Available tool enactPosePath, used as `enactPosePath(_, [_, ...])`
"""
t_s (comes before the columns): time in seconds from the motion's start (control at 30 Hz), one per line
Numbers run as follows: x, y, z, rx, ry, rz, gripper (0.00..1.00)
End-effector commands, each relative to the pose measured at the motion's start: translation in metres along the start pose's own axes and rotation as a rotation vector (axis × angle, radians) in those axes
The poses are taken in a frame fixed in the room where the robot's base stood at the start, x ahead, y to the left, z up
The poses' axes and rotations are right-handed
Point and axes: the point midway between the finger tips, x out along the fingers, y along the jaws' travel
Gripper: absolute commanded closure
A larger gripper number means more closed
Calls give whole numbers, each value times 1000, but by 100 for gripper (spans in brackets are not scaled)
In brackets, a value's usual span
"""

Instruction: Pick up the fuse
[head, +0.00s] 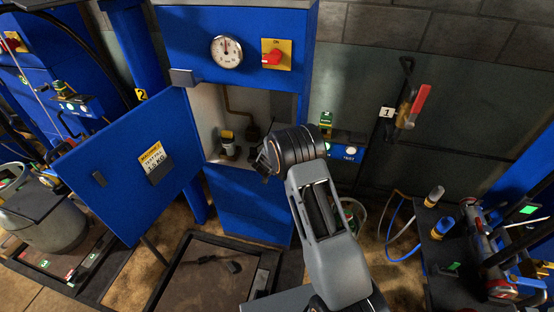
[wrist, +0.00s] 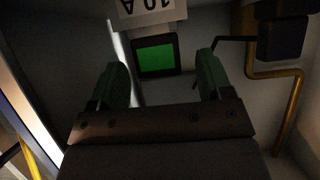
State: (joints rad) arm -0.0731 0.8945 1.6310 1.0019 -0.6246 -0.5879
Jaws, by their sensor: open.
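In the wrist view a white block marked "10 A" (wrist: 152,10), upside down and cut by the top edge, sits above a dark-framed green square (wrist: 156,57). I take this to be the fuse. My gripper (wrist: 162,78) is open, its two green-padded fingers apart, with the green square between and beyond their tips. Nothing is held. In the head view my gripper (head: 265,163) is at the right side of the blue cabinet's opening. A small dark and yellow part (head: 228,140) stands inside the cabinet; I cannot tell whether it is the fuse.
The blue cabinet (head: 248,205) has its door (head: 128,165) swung open to the left. A copper pipe (wrist: 290,105) and a dark block (wrist: 283,38) are right of my fingers. A gauge (head: 227,51) and red switch (head: 272,58) are above the opening.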

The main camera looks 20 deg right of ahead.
Motion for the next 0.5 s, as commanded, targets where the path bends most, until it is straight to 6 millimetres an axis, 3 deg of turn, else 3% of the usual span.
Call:
enactPosePath(0.1, [9,0,0,0,-1,0,28])
enactPosePath(0.37, [11,0,0,0,-1,0,28])
enactPosePath(0.5, [11,0,0,0,-1,0,38])
